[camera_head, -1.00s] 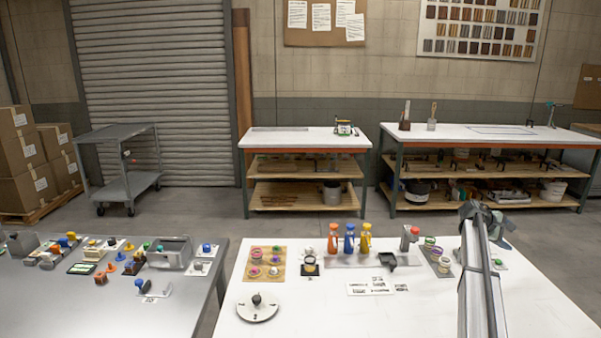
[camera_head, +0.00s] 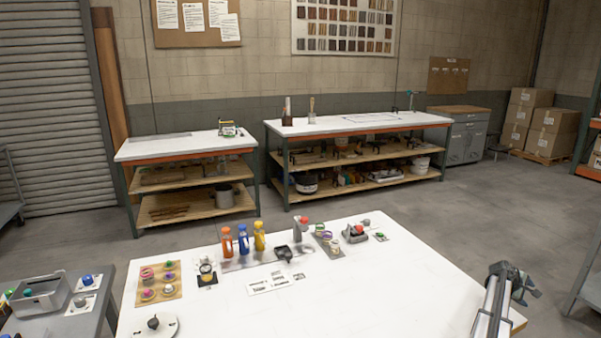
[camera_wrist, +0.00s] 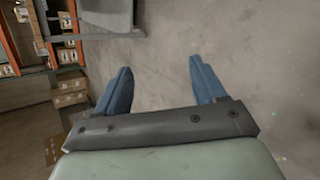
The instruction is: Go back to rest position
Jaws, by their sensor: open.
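My gripper (camera_wrist: 162,88) is open and empty in the wrist view, its two blue fingers wide apart over bare grey floor. In the head view my gripper (camera_head: 510,275) shows at the end of my arm, near the right edge of the white table (camera_head: 400,290), clear of the items. An orange bottle (camera_head: 227,243), a blue bottle (camera_head: 243,240) and a yellow bottle (camera_head: 259,236) stand upright in a row toward the back of the table.
A round dial (camera_head: 153,325) and a tan board with coloured knobs (camera_head: 158,281) sit at the table's left. A grey table (camera_head: 75,325) stands further left. Workbenches (camera_head: 355,122) line the back wall. The white table's right part is mostly bare.

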